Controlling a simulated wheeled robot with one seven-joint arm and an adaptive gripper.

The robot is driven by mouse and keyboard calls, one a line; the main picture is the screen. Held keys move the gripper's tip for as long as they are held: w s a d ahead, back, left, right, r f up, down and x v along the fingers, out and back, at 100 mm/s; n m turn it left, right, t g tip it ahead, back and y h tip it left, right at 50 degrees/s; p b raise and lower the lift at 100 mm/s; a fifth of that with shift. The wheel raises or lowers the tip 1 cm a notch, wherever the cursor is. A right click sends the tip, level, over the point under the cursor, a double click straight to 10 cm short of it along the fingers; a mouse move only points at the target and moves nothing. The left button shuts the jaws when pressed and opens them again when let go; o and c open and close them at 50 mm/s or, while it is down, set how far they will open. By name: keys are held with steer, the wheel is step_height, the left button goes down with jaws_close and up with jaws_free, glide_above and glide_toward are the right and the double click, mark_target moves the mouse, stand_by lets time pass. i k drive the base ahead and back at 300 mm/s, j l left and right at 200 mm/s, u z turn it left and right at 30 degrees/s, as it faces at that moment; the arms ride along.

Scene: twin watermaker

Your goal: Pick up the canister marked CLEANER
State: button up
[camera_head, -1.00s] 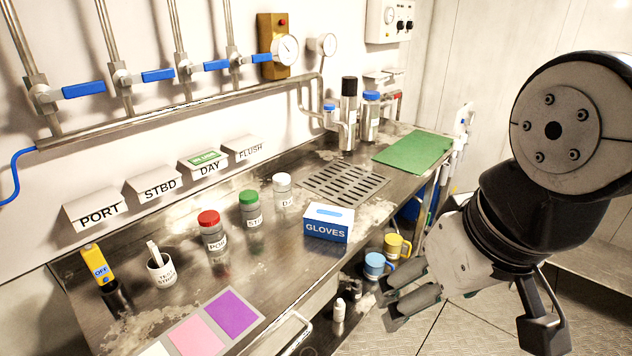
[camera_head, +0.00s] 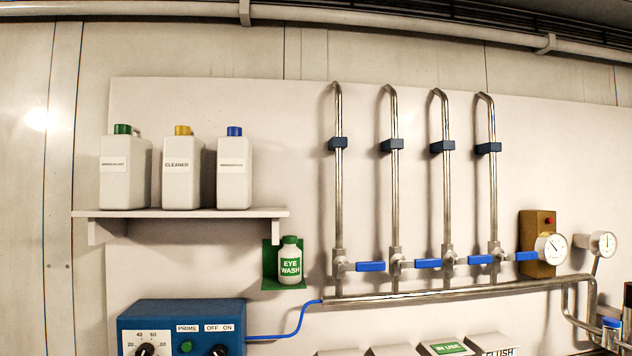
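Three white canisters stand upright in a row on a wall shelf (camera_head: 190,213) at the left. The middle one, with a yellow cap, is the canister marked CLEANER (camera_head: 181,185). To its left is a canister with a green cap (camera_head: 125,185), its label too small to read surely. To its right is a canister with a blue cap (camera_head: 234,187), its label also unclear. Small gaps separate the canisters. My gripper is not in view now.
An eye wash bottle (camera_head: 290,262) hangs on a green holder below the shelf's right end. A blue control box (camera_head: 181,325) sits below the shelf. Pipes with blue-handled valves (camera_head: 370,267) and gauges (camera_head: 551,248) run along the wall to the right.

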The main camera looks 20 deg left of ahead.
mark_target(184, 155)
steer(key=u, duration=1.4)
